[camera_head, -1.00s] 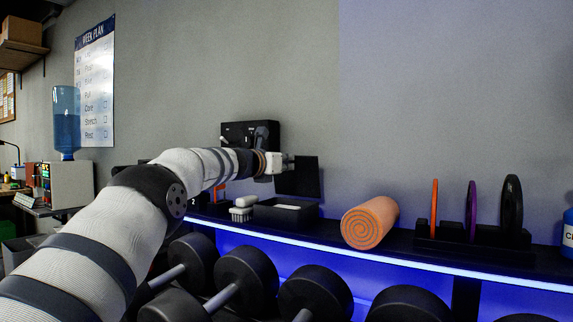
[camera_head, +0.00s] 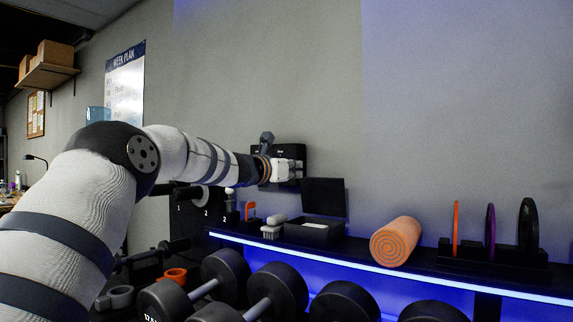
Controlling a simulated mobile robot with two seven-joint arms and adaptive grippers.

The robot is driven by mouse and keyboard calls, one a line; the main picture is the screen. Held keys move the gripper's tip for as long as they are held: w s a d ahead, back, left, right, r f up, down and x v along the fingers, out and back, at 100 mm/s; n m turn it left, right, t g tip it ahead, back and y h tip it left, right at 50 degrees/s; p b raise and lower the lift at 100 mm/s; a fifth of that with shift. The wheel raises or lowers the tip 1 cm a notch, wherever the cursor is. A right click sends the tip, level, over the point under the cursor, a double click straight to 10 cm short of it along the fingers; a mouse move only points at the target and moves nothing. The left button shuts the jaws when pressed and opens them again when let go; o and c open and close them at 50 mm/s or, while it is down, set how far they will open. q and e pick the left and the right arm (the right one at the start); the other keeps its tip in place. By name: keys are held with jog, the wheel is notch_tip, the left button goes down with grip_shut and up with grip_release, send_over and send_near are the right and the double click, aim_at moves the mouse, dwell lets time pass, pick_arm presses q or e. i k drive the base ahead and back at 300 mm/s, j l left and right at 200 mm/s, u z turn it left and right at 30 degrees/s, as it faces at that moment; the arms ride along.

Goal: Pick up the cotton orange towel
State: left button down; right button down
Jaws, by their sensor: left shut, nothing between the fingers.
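The cotton orange towel (camera_head: 397,241) is rolled up and lies on its side on the dark shelf, its spiral end facing me. My left gripper (camera_head: 297,169) is at the end of the pale arm from the left, above the shelf and to the upper left of the towel, clearly apart from it. It is shut and holds nothing. Its fingertips are small and hard to make out against the black panel behind. My right gripper is not in view.
Left of the towel stands an open black box (camera_head: 314,231) with its lid up, beside a white brush (camera_head: 272,228). Right of the towel a black rack (camera_head: 492,259) holds upright discs. Large dumbbells (camera_head: 280,290) fill the space below the shelf's lit front edge.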

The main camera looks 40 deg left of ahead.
aim_at(392, 245)
jog(key=k+l, duration=0.1)
jog(key=k, duration=0.9)
